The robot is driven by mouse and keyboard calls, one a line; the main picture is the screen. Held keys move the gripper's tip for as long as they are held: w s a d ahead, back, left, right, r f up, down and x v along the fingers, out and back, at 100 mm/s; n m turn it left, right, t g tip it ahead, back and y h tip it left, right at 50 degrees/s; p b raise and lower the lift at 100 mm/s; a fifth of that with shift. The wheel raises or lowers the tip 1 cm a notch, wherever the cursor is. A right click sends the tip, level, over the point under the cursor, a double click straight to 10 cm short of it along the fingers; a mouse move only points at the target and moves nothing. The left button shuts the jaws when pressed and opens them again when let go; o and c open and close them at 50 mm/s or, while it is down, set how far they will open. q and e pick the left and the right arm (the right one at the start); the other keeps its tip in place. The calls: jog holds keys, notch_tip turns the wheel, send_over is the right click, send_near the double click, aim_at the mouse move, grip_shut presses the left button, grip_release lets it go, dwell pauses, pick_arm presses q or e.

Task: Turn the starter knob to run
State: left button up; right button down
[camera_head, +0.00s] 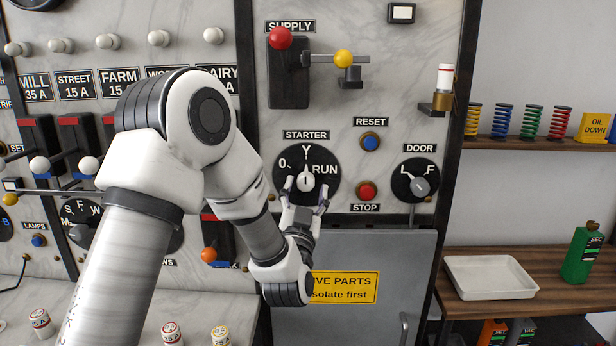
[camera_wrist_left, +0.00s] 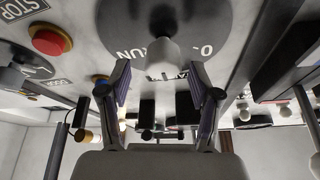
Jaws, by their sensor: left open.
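The starter knob (camera_head: 306,181) is a small white knob on a round black dial (camera_head: 283,164) marked 0, Y and RUN. It looks turned up toward Y, with RUN to its right in the head view. My left gripper (camera_head: 307,188) is open just in front of and slightly below the knob, its fingers spread to either side. In the left wrist view the knob (camera_wrist_left: 163,56) sits between the open fingertips (camera_wrist_left: 161,78), apparently not touched by them. My right gripper is not in view.
A red stop button (camera_head: 367,190), a blue reset button (camera_head: 370,141) and the door dial (camera_head: 414,181) are to the right. The supply lever with a red ball (camera_head: 280,38) is above. A grey cabinet door (camera_head: 385,262) is below. My left arm hides part of the left panel.

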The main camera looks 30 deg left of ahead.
aim_at(305, 185)
pick_arm(q)
jog(key=x, duration=0.2)
jog(key=shift+w+a+r+p, duration=0.2)
jog(key=shift+a+r+p, duration=0.05)
jog(key=shift+p, duration=0.1)
jog(key=shift+w+a, duration=0.1)
jog(key=shift+a, duration=0.1)
jog(key=shift+w+d, duration=0.1)
jog(key=c, duration=1.1)
jog(key=shift+c, duration=0.2)
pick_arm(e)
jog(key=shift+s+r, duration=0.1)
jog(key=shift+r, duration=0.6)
